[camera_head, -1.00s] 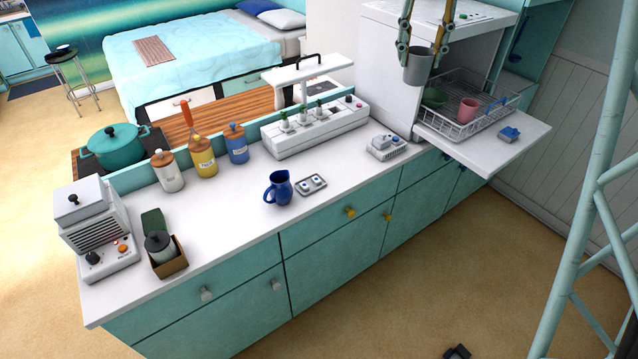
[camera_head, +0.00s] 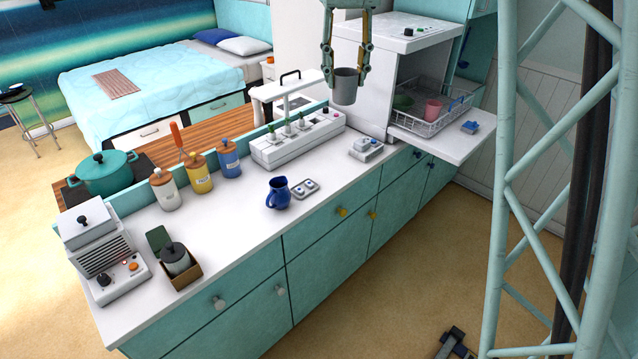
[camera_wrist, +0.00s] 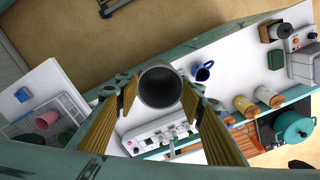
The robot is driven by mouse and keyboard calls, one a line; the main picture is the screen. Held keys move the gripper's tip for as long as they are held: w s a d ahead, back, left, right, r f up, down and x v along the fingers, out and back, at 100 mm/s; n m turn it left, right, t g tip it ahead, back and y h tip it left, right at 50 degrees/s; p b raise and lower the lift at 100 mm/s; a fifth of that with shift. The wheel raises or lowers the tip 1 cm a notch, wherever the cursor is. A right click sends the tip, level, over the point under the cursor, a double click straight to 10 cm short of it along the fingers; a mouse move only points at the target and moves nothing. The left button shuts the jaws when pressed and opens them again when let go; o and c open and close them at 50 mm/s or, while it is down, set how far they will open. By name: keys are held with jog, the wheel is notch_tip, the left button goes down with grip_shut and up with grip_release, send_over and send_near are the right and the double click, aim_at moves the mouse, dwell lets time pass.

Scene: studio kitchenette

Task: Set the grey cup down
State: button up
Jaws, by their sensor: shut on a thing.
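The grey cup (camera_head: 345,86) is upright between the fingers of my gripper (camera_head: 346,76), which is shut on it. In the head view they hang in the air above the far end of the white counter (camera_head: 225,225), in front of the white dishwasher-like cabinet (camera_head: 361,60). In the wrist view the cup (camera_wrist: 160,87) is seen from above, open and dark inside, between the two yellow-brown fingers (camera_wrist: 160,95). The cup is clear of the counter.
A white planter unit (camera_head: 298,142) and a small white device (camera_head: 366,148) lie near the cup. Front counter space is clear.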

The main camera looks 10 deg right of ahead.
jog(key=shift+s+a, duration=0.15)
jog(key=shift+a, duration=0.15)
jog(key=w+d+f+n, duration=0.1)
jog(key=d+f+n, duration=0.2)
jog(key=f, duration=0.8)
jog(key=w+d+f+n, duration=0.1)
jog(key=d+f+n, duration=0.2)
jog(key=f, duration=0.8)
jog(key=w+d+f+n, duration=0.1)
jog(key=d+f+n, duration=0.2)
jog(key=f, duration=0.8)
jog(key=shift+d+f+n+p, duration=0.2)
jog(key=shift+n+p, duration=0.2)
jog(key=shift+n, duration=0.8)
jog(key=shift+w+a, duration=0.1)
jog(key=shift+w, duration=0.1)
jog(key=w+a+f, duration=0.1)
jog(key=w+a, duration=0.7)
jog(key=w, duration=0.4)
jog(key=shift+a+f+b, duration=0.15)
jog(key=shift+a+b, duration=0.15)
jog(key=shift+a, duration=0.05)
jog(key=shift+w, duration=0.15)
jog(key=shift+w+a+f+b, duration=0.15)
jog(key=shift+f, duration=0.75)
jog(key=shift+w+a+f+b, duration=0.1)
jog(key=shift+f+b, duration=0.05)
jog(key=shift+f, duration=0.75)
